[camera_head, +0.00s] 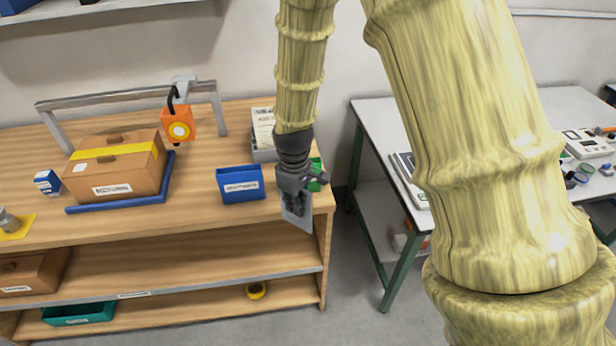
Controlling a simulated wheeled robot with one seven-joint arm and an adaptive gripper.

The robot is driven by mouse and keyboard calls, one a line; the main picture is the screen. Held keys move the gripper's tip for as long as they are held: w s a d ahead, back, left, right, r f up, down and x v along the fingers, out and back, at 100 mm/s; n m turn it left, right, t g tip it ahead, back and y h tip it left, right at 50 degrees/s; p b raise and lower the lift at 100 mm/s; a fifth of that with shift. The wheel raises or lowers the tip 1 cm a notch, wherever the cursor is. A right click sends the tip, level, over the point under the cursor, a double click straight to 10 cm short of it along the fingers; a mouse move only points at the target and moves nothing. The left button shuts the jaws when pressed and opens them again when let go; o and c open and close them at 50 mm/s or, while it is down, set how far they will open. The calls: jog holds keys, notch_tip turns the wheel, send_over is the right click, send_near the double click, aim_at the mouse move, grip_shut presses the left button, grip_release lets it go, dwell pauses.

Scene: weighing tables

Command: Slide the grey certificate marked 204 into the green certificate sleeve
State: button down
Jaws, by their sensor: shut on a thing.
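My gripper (298,196) is at the right front edge of the wooden table, shut on a grey certificate (297,213). The certificate hangs down from the jaws like a thin plate, in front of the table edge. Its marking is too small to read. A green object (316,172), which looks like the green certificate sleeve, stands just behind my gripper at the table's right end. My gripper hides most of it. The certificate appears in front of and below the green object. I cannot tell whether they touch.
A blue labelled holder (240,184) stands left of my gripper. A grey tray with papers (263,137) is behind. A second table (372,112) stands right, across a gap.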

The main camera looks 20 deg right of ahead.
jog(key=a+f+m, duration=0.4)
jog(key=f+m, duration=0.2)
jog(key=f, duration=0.3)
jog(key=shift+s+a+f, duration=0.35)
